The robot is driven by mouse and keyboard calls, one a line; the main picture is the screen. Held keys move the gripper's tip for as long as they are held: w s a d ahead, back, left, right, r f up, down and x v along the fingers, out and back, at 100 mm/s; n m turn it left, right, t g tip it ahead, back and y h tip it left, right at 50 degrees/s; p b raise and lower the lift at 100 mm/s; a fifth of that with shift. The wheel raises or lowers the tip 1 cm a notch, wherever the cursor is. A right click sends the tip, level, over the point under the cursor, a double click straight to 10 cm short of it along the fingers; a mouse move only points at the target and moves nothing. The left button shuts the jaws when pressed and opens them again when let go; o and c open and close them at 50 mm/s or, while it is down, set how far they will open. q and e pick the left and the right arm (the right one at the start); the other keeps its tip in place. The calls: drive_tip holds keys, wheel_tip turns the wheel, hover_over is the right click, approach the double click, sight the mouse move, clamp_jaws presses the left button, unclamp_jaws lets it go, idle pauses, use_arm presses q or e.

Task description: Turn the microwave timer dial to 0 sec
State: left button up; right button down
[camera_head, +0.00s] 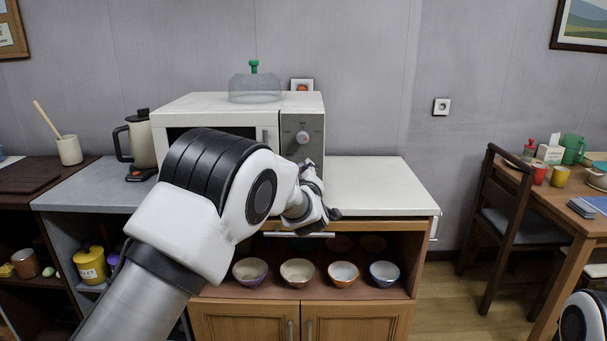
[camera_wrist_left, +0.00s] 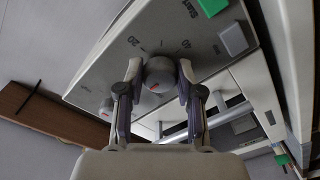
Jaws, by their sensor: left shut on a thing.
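The white microwave (camera_head: 210,106) stands on the counter, its grey control panel (camera_head: 316,128) at its right side. The upper round dial (camera_head: 303,138) shows above my left gripper (camera_head: 312,178), which is at the panel's lower part. In the left wrist view the timer dial (camera_wrist_left: 159,73), a grey knob with a red mark, sits between the fingertips of my left gripper (camera_wrist_left: 160,80). The fingers are shut on its sides. The numbers 20 and 40 are printed around it. Exactly where its pointer stands is unclear. My right gripper is out of view.
A green start button (camera_wrist_left: 212,6) and a grey button (camera_wrist_left: 233,39) are beside the timer dial. A glass cover (camera_head: 254,90) sits on the microwave. A kettle (camera_head: 140,140) stands to its left. The white counter (camera_head: 375,185) to its right is clear.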

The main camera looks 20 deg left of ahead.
use_arm(q)
drive_tip(key=shift+r, duration=0.2)
drive_tip(key=o, duration=1.2)
drive_tip(key=shift+f, duration=0.15)
drive_tip(key=shift+c, duration=0.2)
drive_tip(key=v, duration=0.7)
drive_tip(key=shift+s, duration=0.2)
drive_tip(key=shift+f, duration=0.1)
